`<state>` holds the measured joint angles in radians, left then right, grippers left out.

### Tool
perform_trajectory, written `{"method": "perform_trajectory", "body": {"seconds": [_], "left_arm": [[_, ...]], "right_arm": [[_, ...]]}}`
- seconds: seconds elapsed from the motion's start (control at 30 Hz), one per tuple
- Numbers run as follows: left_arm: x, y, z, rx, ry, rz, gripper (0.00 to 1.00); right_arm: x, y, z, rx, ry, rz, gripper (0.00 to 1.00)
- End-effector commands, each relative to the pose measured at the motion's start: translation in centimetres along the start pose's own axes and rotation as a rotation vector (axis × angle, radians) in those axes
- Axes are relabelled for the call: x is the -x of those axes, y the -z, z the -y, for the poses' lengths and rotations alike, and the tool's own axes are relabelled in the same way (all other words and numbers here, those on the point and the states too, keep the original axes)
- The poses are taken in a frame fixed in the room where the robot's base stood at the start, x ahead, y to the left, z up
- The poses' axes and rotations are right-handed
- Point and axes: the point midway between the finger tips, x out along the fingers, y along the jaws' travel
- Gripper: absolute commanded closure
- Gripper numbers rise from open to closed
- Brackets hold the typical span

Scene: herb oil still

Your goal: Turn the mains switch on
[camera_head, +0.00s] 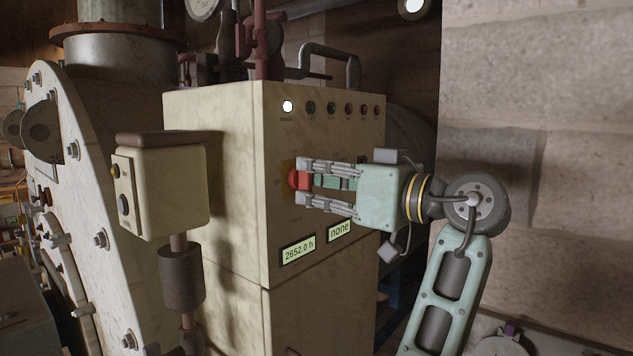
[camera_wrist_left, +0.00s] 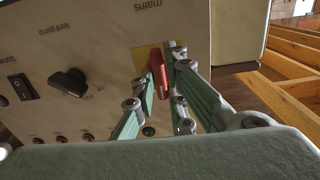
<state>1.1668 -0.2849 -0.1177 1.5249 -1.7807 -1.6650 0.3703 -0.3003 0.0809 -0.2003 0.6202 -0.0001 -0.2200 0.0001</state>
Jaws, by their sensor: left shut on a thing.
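The mains switch (camera_head: 298,179) is a red handle on a yellow plate, on the front of the cream cabinet (camera_head: 210,125). In the left wrist view the red handle (camera_wrist_left: 157,75) stands out from its yellow plate (camera_wrist_left: 143,58), beside the upside-down word "mains". My left gripper (camera_head: 305,182) faces the panel with one finger above the handle and one below. It is shut on the red handle, which also shows between the fingers (camera_wrist_left: 158,80) in the wrist view. Part of the handle is hidden by the fingers. My right gripper is not in view.
A row of small lamps (camera_head: 330,108) runs along the cabinet top; the leftmost is lit white. Two displays (camera_head: 298,250) read "2652.0 h" and "none". A black feed pump knob (camera_wrist_left: 70,82) and rocker switch (camera_wrist_left: 22,87) are nearby. A post-mounted control box (camera_head: 165,190) stands left.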

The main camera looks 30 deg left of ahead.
Motion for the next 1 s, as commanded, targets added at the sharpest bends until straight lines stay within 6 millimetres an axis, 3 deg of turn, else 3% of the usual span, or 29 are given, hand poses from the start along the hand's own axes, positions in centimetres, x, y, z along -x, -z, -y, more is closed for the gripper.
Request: {"method": "perform_trajectory", "body": {"seconds": [0.1,0.13,0.3,0.67,1.0], "left_arm": [[0.0,-0.2,-0.1,-0.007,0.0,0.004,1.0],[0.0,-0.2,-0.1,-0.007,0.0,0.004,0.86],[0.0,-0.1,-0.1,-0.004,-0.001,0.003,0.71],[0.0,0.4,0.0,0.001,0.0,0.0,0.71],[0.0,6.3,0.3,0.003,-0.001,0.0,0.71]], "right_arm": [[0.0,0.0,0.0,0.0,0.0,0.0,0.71],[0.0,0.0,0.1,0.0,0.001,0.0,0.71],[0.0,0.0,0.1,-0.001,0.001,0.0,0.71],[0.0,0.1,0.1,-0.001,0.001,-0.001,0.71],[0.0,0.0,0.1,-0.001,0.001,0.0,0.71]]}}
